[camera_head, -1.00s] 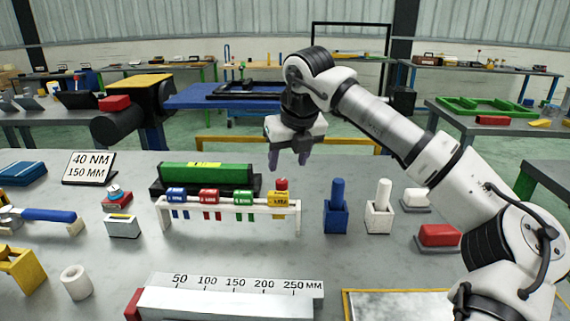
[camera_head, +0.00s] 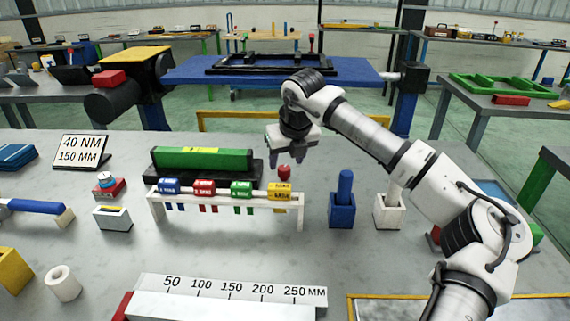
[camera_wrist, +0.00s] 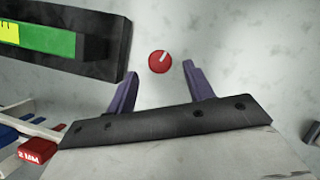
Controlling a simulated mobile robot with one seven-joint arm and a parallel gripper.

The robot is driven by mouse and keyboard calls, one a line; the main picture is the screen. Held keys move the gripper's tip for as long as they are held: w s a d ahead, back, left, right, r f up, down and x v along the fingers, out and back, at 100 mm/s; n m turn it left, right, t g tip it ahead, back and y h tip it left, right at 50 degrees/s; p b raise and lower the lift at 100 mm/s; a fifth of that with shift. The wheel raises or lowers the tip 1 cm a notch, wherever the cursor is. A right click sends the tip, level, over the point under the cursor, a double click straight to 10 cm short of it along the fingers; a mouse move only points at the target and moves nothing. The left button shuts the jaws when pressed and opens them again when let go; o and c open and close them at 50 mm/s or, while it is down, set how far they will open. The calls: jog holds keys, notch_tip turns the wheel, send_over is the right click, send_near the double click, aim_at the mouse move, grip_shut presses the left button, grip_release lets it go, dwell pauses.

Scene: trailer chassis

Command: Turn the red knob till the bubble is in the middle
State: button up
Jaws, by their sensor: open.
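The red knob (camera_head: 284,172) stands at the right end of the green level (camera_head: 205,160), which lies on a black base. In the wrist view the red knob (camera_wrist: 157,65) is round, with a white line pointing up and to the right. My gripper (camera_head: 288,157) is open and empty, close above the knob. In the wrist view my gripper's (camera_wrist: 160,73) two purple fingers sit either side of the knob, apart from it. The level's yellow window (camera_wrist: 9,32) is cut off at the left edge; I cannot make out the bubble.
A white rack (camera_head: 226,205) with blue, red, green and yellow tagged tools stands just in front of the level and knob. A blue holder (camera_head: 342,210) and a white holder (camera_head: 389,215) stand to its right.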

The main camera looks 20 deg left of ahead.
aim_at(285, 167)
jog(key=shift+x, duration=1.85)
jog(key=c, duration=1)
jog(key=shift+o, duration=0.2)
jog(key=shift+n, duration=0.4)
jog(key=shift+w+n+g+y, duration=0.15)
jog(key=shift+n+g+y, duration=0.3)
jog(key=shift+n, duration=0.55)
jog(key=n+g+p, duration=0.1)
jog(key=n, duration=0.2)
jog(key=shift+r+n+y, duration=0.15)
jog(key=shift+n+y, duration=0.15)
jog(key=shift+y, duration=0.05)
jog(key=n+g+p, duration=0.2)
jog(key=n, duration=0.3)
jog(key=shift+w, duration=0.2)
jog(key=shift+n, duration=0.3)
